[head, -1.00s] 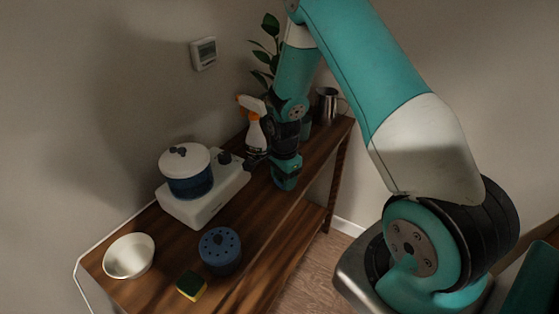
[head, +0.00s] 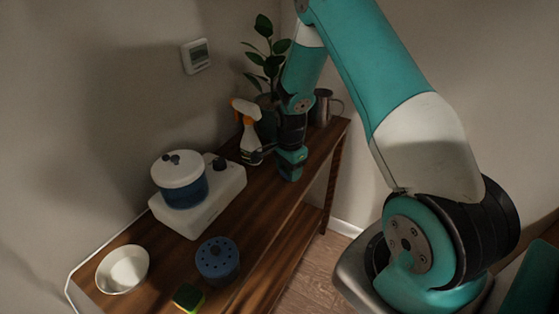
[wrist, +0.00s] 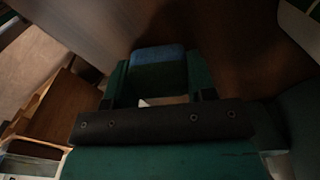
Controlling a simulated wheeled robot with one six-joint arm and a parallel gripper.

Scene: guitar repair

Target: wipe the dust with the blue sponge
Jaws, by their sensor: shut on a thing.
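My gripper (wrist: 158,78) is shut on the blue sponge (wrist: 158,54), whose blue edge shows between the two dark green fingers in the wrist view. In the head view, the end of my arm (head: 291,163) is low over the wooden table, right of the spray bottle. The sponge and fingertips cannot be made out clearly there. I cannot tell whether the sponge touches the wood. No dust can be made out in either view.
The spray bottle (head: 249,140), a plant (head: 265,60) and a metal mug (head: 323,107) stand near the far end. Nearer are a white appliance (head: 205,212) with a blue pot (head: 182,193), a blue perforated container (head: 217,262), a white bowl (head: 122,269) and a yellow-green sponge (head: 187,298).

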